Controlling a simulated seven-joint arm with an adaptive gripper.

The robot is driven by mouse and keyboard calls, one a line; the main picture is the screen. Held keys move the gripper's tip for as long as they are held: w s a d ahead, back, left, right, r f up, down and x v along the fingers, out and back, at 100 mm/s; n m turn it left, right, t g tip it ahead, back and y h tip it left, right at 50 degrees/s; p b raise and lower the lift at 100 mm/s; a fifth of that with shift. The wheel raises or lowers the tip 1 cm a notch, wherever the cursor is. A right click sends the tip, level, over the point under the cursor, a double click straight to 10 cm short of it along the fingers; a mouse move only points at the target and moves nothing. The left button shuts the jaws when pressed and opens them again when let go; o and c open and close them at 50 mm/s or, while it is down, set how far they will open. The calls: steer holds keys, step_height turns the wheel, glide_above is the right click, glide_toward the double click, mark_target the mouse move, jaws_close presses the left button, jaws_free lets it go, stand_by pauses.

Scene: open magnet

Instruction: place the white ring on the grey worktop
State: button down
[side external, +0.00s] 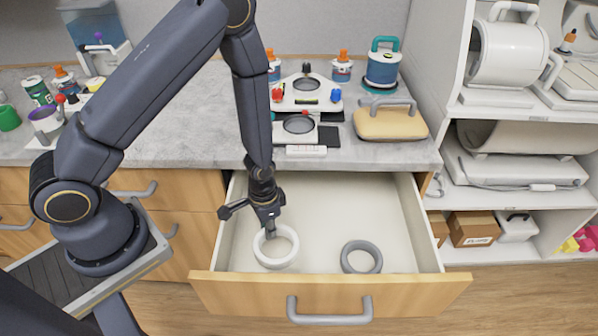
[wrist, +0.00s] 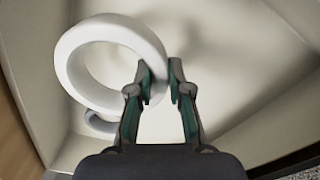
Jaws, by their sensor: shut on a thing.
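The white ring (side external: 275,265) is at the left side of the open drawer, below the worktop. My gripper (side external: 268,228) reaches down into the drawer and is shut on the ring's rim. In the wrist view, the white ring (wrist: 78,68) extends to the left of my gripper (wrist: 162,75), with its right edge between the two fingers. I cannot tell whether the ring touches the drawer floor. The grey worktop (side external: 185,120) lies above and behind the drawer.
A grey ring (side external: 346,262) lies in the drawer (side external: 330,292) to the right. The worktop's middle-left is bare. A white tray (side external: 300,92), a wooden-topped block (side external: 390,124) and bottles stand farther right; cups and bottles stand at left. A white shelf (side external: 445,100) rises at right.

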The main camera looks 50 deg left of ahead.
step_height(320, 180, down, 8)
steer(key=shift+f, duration=0.15)
steer(key=shift+f, duration=0.1)
steer(key=c, duration=1.1)
jaws_free()
steer(key=shift+f, duration=0.1)
steer(key=r, duration=1.6)
steer(key=shift+s+a+r, duration=0.1)
steer(key=shift+s+r, duration=0.1)
steer(key=shift+r, duration=0.1)
step_height(320, 180, up, 7)
steer(key=t, duration=0.1)
glide_above(271, 252)
steer(key=w+a, duration=0.1)
steer(key=s+a+r+n+t, duration=0.1)
steer(key=s+r, duration=0.1)
steer(key=r, duration=0.6)
steer(key=s+a+r+n+t, duration=0.1)
steer(key=s+r+t, duration=0.1)
steer(key=r, duration=0.6)
steer(key=shift+a+r, duration=0.2)
steer(key=shift+a, duration=0.2)
steer(key=shift+o, duration=0.5)
steer(key=s+r+n+t, duration=0.1)
steer(key=s+r, duration=0.5)
steer(key=shift+a+t, duration=0.3)
steer(key=shift+a, duration=0.15)
